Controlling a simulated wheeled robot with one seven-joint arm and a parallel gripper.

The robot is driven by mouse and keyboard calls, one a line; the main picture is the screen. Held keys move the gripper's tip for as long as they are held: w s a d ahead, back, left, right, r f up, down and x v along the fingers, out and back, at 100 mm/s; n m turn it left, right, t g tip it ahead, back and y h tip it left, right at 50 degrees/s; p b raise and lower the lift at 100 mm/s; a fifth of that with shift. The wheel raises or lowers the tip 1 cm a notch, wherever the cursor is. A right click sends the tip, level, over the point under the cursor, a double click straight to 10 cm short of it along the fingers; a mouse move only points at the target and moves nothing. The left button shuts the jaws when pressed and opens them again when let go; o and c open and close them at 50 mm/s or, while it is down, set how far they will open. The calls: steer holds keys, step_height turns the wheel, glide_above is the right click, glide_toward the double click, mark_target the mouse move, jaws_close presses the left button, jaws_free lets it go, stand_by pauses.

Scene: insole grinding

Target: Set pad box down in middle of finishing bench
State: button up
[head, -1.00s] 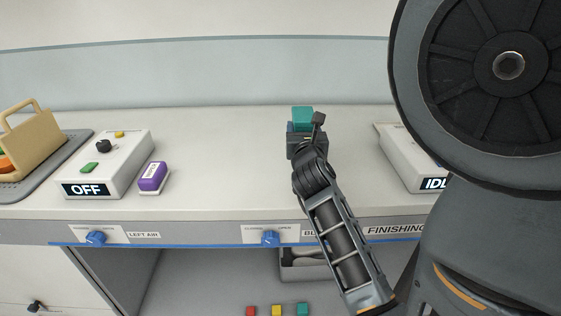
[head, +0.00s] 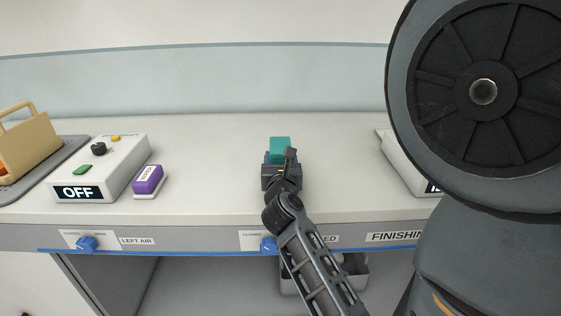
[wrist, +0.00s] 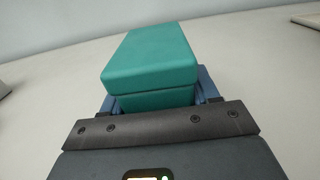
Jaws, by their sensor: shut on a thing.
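The pad box is a teal, lidded box (head: 280,146), held at the end of my arm over the middle of the finishing bench (head: 220,195). In the wrist view the pad box (wrist: 150,62) fills the space between the blue fingers, its long side pointing away from me. My gripper (head: 280,158) is shut on it. The underside of the box is hidden by the gripper, so I cannot tell whether it touches the bench top.
A white control box reading OFF (head: 100,170) and a purple block (head: 148,180) stand to the left. A tan holder (head: 30,150) sits on a grey mat at far left. Another white box (head: 405,165) is at right, partly behind my arm. The bench around the gripper is clear.

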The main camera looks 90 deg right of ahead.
steer(key=shift+f, duration=0.2)
steer(key=o, duration=1.1)
steer(key=shift+o, duration=0.2)
steer(key=shift+r, duration=0.1)
steer(key=shift+r, duration=0.2)
steer(key=a, duration=0.3)
steer(key=a+b, duration=0.1)
steer(key=a, duration=0.3)
steer(key=s+a+b, duration=0.1)
steer(key=a, duration=0.3)
steer(key=shift+f, duration=0.2)
steer(key=shift+a+r, duration=0.1)
steer(key=shift+a, duration=0.4)
